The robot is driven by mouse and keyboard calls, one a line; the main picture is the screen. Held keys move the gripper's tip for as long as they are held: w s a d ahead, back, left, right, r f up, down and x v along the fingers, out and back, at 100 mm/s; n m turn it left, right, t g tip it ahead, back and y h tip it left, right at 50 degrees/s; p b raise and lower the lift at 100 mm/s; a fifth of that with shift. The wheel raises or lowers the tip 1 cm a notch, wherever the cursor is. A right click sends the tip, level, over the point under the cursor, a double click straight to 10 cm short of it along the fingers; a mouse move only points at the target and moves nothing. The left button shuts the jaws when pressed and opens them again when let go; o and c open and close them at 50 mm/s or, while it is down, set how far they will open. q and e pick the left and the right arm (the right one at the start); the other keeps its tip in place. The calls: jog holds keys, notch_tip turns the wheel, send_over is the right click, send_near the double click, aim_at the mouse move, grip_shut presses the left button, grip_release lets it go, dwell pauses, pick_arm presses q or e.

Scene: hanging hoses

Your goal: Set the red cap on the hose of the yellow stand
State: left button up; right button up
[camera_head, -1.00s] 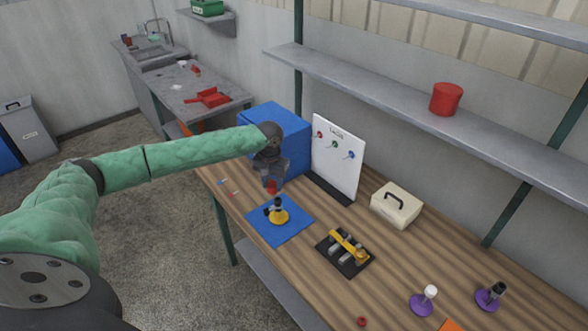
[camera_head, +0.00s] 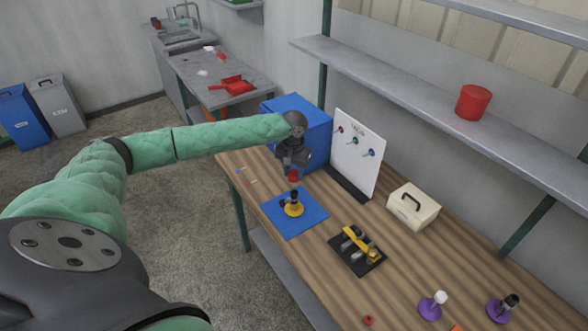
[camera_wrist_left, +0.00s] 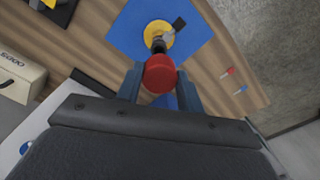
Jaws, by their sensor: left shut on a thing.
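The red cap (camera_head: 293,176) is between the fingers of my left gripper (camera_head: 291,171), which is shut on it. In the left wrist view the cap (camera_wrist_left: 159,73) shows as a red round top between the two fingers of the gripper (camera_wrist_left: 160,86). The yellow stand (camera_head: 293,210) stands on a blue mat (camera_head: 312,221), with its short black hose (camera_head: 294,195) pointing up. The cap is just above the hose in the head view. In the wrist view the hose (camera_wrist_left: 159,46) shows beside the cap; whether they touch is hard to tell. My right gripper is not seen.
A black tray with yellow-handled parts (camera_head: 357,249), a cream box (camera_head: 413,206) and a white board (camera_head: 355,150) are to the right. Two purple stands (camera_head: 432,306) and a small red ring (camera_head: 368,320) are nearer. A blue box (camera_head: 313,128) is behind the gripper.

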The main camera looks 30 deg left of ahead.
aim_at(294, 173)
pick_arm(q)
jog(key=shift+d+f, duration=0.1)
jog(key=shift+f, duration=0.8)
jog(key=shift+w+f, duration=0.15)
jog(key=shift+f, duration=0.55)
jog(key=shift+f+b, duration=0.35)
jog(key=shift+f, duration=0.8)
jog(key=shift+p, duration=0.45)
